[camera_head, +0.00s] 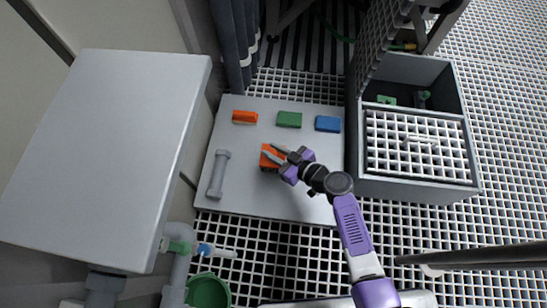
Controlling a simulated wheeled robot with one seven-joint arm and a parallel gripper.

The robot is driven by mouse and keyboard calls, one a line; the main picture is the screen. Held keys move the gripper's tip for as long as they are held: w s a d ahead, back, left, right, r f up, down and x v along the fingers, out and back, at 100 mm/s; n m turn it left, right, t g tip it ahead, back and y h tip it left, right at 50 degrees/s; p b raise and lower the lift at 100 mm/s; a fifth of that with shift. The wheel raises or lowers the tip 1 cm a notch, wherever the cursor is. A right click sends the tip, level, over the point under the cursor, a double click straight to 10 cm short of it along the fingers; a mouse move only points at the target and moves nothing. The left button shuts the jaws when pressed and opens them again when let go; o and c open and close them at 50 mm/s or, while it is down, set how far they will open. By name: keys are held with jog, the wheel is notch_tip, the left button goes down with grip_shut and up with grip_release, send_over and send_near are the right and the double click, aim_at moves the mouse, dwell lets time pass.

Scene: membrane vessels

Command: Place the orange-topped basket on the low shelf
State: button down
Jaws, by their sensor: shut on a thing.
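My gripper (281,151) is shut on an orange-topped object (269,161), whose orange top and darker side show just left of the fingers. It looks like the orange-topped basket, but it is small and partly hidden by the fingers. It is over the pale grey panel (243,185); I cannot tell whether it touches the panel. I cannot tell for sure which surface is the low shelf.
An orange block (245,117), a green block (289,119) and a blue block (328,124) line the panel's far side. A grey bar handle (218,174) is at its left. A grey bin with a grid cover (416,184) stands right; a large grey box (105,150) stands left.

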notch_tip(320, 180, down, 4)
jog(key=shift+f+b, duration=0.1)
jog(key=shift+b, duration=1.1)
jog(key=c, duration=1.2)
grip_release()
jog(key=shift+s+d+r+p, duration=0.15)
jog(key=shift+d+r+p, duration=0.05)
jog(key=shift+r+p, duration=0.1)
jog(key=p+v, duration=0.3)
jog(key=v, duration=0.8)
jog(key=shift+p, duration=0.35)
jog(key=shift+s+d, duration=0.15)
